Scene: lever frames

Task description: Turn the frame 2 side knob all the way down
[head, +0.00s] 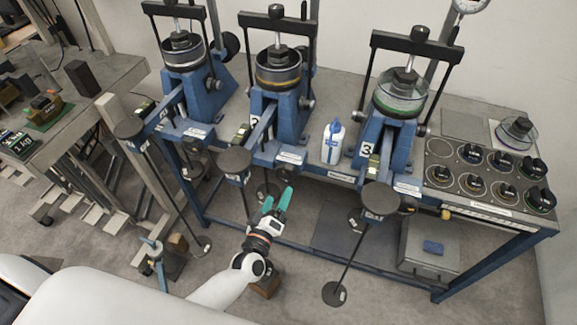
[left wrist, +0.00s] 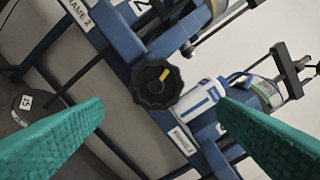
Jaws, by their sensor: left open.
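The frame 2 side knob (left wrist: 157,84) is a black, lobed knob with a yellow mark, on the blue beam near the "FRAME 2" label (left wrist: 78,12). In the head view the knob (head: 284,169) is a small dark shape below the front label of the middle blue frame (head: 277,112). My left gripper (head: 277,199) has green fingers, is open and empty, and is below and in front of the knob. In the left wrist view the knob lies beyond the gap between the fingertips, apart from them. My right gripper is not in view.
A white bottle (head: 333,142) stands on the bench right of frame 2. Frames 1 (head: 192,88) and 3 (head: 387,138) flank it. The floor below is partly clear.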

